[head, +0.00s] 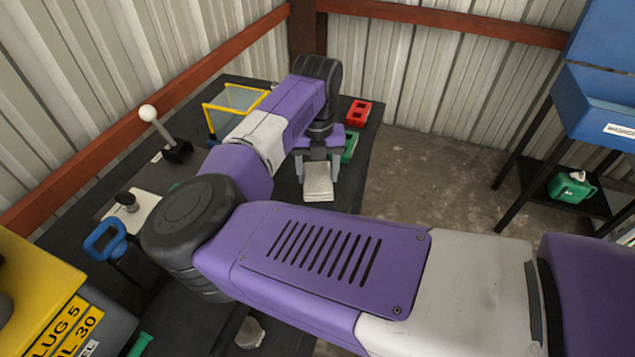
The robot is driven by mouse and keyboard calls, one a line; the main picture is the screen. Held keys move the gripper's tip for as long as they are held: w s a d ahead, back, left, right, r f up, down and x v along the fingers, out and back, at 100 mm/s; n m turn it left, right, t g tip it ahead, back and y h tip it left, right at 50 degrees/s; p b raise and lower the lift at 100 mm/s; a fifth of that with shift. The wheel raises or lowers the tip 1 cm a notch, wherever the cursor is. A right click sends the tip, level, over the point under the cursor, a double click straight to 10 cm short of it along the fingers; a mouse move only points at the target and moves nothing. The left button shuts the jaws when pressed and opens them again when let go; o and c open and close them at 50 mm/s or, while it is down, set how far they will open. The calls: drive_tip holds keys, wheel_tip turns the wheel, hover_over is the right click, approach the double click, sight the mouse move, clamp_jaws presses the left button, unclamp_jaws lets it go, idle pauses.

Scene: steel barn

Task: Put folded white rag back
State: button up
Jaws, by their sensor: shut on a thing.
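The folded white rag (318,183) is a flat, pale rectangular stack at the right side of the dark table. My gripper (318,176) points down with a finger on each side of the rag, and it is shut on the rag. I cannot tell whether the rag touches the tabletop or hangs a little above it. My arm crosses the view and hides much of the table behind and below it.
Beyond my gripper are a green item (350,147) and a red block (358,112). A yellow-framed clear panel (236,99), a white-knobbed lever (163,130) and a blue handle (105,240) stand left. A yellow case (35,290) is lower left. Concrete floor (430,185) lies right.

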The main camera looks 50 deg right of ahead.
sight(318, 186)
drive_tip(key=shift+f+p, duration=0.35)
drive_tip(key=shift+f, duration=2)
drive_tip(key=shift+f, duration=0.1)
drive_tip(key=shift+f, duration=0.1)
drive_tip(key=o, duration=1.3)
